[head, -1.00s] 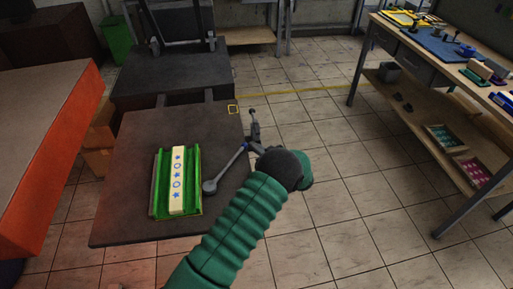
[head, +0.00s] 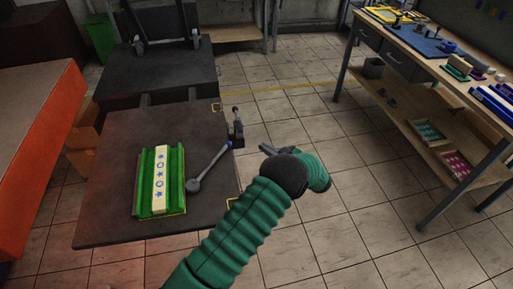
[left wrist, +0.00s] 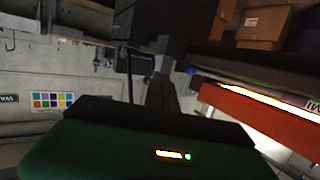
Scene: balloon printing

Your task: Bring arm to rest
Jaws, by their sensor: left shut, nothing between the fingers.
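My left arm (head: 235,235), in a ribbed green sleeve, reaches up from the bottom of the head view. My left gripper (head: 265,149) is partly hidden behind the dark wrist joint. It is shut and empty, beyond the right edge of the dark table, to the right of the small clamp (head: 236,130). In the left wrist view the dark gripper (left wrist: 165,65) points up the picture, with nothing held. My right gripper is not in view.
The dark table (head: 110,215) bears a green tray (head: 174,190) with a cream strip (head: 160,180) marked with blue stars and rings, and a round-ended lever (head: 210,166). An orange-sided bench (head: 45,150) stands left, a wooden workbench (head: 440,85) right. Tiled floor between is open.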

